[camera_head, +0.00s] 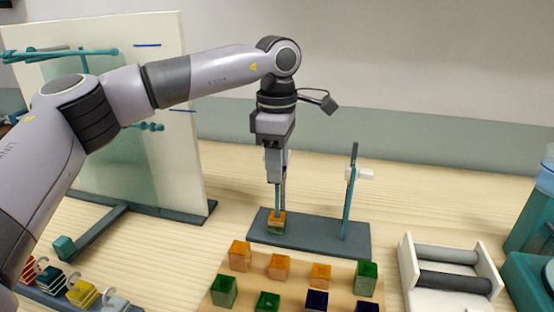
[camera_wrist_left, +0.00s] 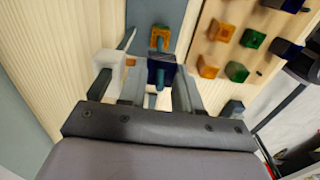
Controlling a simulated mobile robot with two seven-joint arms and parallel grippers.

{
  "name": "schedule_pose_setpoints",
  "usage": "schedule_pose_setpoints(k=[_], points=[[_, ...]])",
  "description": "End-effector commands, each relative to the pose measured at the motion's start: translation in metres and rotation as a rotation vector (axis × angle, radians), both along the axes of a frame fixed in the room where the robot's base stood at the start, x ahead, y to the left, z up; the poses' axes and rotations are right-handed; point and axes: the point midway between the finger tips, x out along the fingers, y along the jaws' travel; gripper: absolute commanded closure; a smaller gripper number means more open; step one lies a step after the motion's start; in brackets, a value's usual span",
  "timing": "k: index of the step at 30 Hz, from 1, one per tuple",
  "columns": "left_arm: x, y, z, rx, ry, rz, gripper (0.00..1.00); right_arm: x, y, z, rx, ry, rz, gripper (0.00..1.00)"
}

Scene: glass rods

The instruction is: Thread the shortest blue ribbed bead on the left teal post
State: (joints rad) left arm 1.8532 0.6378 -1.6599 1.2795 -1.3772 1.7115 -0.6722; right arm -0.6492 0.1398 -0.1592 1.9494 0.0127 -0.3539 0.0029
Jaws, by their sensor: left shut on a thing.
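My left gripper (camera_head: 275,180) points down over the left teal post (camera_head: 277,196) of the dark base. In the left wrist view its fingers (camera_wrist_left: 160,90) are shut on a dark blue bead (camera_wrist_left: 162,67). Teal shows on the near side of this bead, so the post seems to pass through it. In the head view the fingers hide the bead; its ribs cannot be made out. An orange bead (camera_head: 277,217) with green below it sits low on the left post. The right teal post (camera_head: 348,205) is bare, with a white piece (camera_head: 366,173) near its top.
A wooden tray (camera_head: 250,290) with orange, green and blue beads lies in front of the base (camera_head: 315,240). A white box with grey rollers (camera_head: 447,281) stands at right. A white panel (camera_head: 185,80) with teal rods stands at left. Several coloured blocks line the lower left.

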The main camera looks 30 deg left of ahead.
Motion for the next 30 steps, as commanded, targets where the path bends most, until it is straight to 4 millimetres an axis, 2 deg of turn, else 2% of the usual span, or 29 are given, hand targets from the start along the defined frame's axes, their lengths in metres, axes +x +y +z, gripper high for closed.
schedule_pose_setpoints(k=[16, 22, 23, 25, 26, 30], points=[[0.000, 0.000, -0.024, -0.001, 0.001, 0.000, 0.97, 0.000, 0.000, -0.013, 0.000, -0.001, 0.000, 0.37], [0.000, 0.000, -0.022, -0.001, 0.001, 0.000, 0.97, 0.000, 0.000, -0.012, 0.000, 0.000, 0.000, 0.37], [0.000, 0.000, -0.022, -0.001, 0.001, 0.000, 0.64, 0.000, 0.000, -0.012, 0.000, 0.000, 0.000, 0.37], [0.000, 0.000, -0.022, 0.000, 0.001, 0.000, 0.41, 0.000, 0.000, -0.012, 0.000, 0.000, 0.000, 0.37], [0.000, 0.000, -0.022, 0.000, 0.001, 0.000, 0.37, 0.000, 0.000, -0.012, 0.000, 0.000, 0.000, 0.37], [0.000, 0.000, -0.023, 0.000, 0.001, 0.000, 0.37, 0.000, 0.000, -0.012, 0.000, 0.000, 0.000, 0.37]])
